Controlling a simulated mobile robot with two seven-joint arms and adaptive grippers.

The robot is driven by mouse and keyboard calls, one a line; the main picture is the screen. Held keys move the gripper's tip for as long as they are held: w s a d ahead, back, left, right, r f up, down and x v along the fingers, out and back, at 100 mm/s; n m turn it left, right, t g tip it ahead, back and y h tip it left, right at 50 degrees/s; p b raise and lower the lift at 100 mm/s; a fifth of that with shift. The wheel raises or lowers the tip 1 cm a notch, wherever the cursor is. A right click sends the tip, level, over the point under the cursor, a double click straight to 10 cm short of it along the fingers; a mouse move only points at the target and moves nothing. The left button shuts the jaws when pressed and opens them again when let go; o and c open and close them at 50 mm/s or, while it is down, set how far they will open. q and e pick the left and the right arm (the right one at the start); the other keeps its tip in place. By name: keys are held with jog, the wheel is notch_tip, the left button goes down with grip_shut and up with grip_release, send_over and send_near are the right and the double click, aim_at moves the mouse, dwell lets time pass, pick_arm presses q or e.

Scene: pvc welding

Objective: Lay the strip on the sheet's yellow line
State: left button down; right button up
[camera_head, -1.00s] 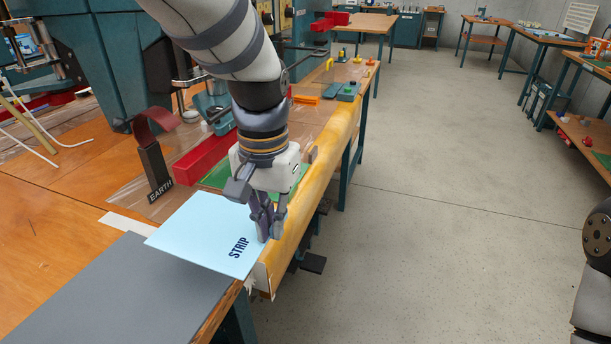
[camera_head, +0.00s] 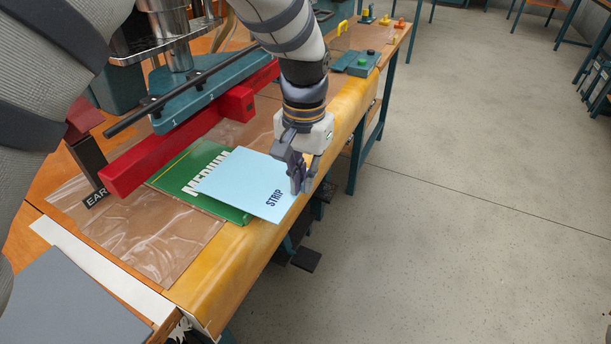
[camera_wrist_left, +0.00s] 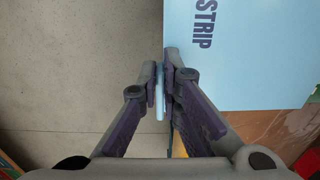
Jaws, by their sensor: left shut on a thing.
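The strip (camera_head: 246,178) is a light blue flat card with the word STRIP on it. My left gripper (camera_head: 299,188) is shut on its right edge, near the table's front edge. The strip overlaps a green card (camera_head: 185,181) marked MEDIUM in the head view; I cannot tell if they touch. In the left wrist view, the strip (camera_wrist_left: 250,60) spreads to the right of the fingertips (camera_wrist_left: 164,85), with a pale blue sliver between them. A clear sheet (camera_head: 165,240) lies left of the green card. I cannot make out a yellow line on it. My right gripper is out of view.
A red bar (camera_head: 165,153) and a teal machine beam (camera_head: 215,87) stand behind the cards. A dark EARTH piece (camera_head: 88,170) stands at left. A grey sheet (camera_head: 70,305) lies at the near left. The yellow table front (camera_head: 235,270) borders open floor (camera_head: 470,190).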

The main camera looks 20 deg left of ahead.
aim_at(251, 171)
pick_arm(q)
jog(key=shift+r, duration=0.1)
jog(key=shift+a, duration=0.15)
jog(key=a, duration=0.3)
jog(key=a+f, duration=0.1)
jog(key=a, duration=0.3)
jog(key=w+a, duration=0.1)
jog(key=a, duration=0.2)
jog(key=shift+a+f, duration=0.5)
jog(key=shift+a, duration=0.25)
jog(key=shift+f, duration=0.35)
dwell(0.4)
jog(key=c, duration=1.7)
grip_release()
jog(key=shift+r, duration=0.1)
